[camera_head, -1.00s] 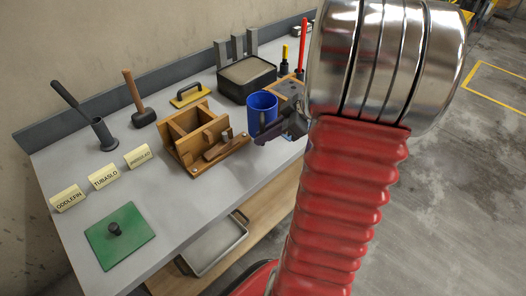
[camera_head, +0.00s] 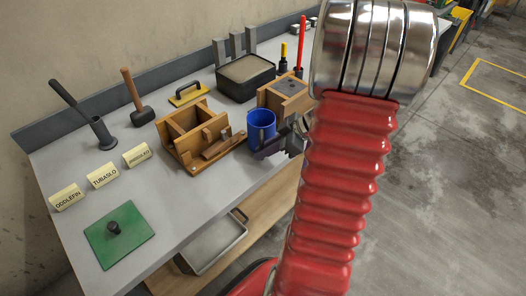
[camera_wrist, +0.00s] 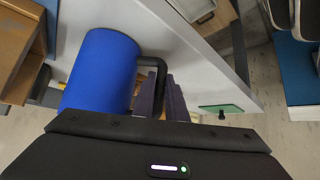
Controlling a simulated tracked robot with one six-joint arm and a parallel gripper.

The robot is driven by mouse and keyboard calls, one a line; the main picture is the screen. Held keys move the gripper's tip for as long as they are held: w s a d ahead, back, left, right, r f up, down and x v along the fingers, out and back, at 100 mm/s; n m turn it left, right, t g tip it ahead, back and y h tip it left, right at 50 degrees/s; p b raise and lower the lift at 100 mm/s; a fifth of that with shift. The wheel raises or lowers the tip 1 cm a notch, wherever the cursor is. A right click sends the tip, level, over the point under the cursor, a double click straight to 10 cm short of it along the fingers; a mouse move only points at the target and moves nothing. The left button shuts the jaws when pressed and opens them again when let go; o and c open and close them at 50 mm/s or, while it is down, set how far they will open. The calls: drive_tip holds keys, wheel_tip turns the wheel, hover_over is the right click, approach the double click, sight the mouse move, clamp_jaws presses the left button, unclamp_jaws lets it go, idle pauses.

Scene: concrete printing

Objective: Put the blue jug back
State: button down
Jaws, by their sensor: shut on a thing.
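The blue jug (camera_head: 261,124) is in my gripper (camera_head: 282,143), near the bench's front edge, right of a wooden two-bay holder. In the head view its open top faces up. In the wrist view, the jug (camera_wrist: 98,72) shows its plain blue side and a dark handle (camera_wrist: 154,64). The purple-grey fingers (camera_wrist: 170,98) are shut at the handle. Whether the jug's base touches the bench cannot be told. My red arm hides part of the bench to the right.
The wooden holder (camera_head: 192,132) with a wooden-handled tool is close left of the jug. A wooden box (camera_head: 287,92) stands behind it, with a grey mortar tub (camera_head: 246,80) beyond. Name cards and a green board (camera_head: 118,236) lie left. A metal tray (camera_head: 212,245) sits on the lower shelf.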

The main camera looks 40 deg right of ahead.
drive_tip(key=shift+f, duration=0.1)
drive_tip(key=c, duration=1.8)
unclamp_jaws()
drive_tip(key=v, duration=1.2)
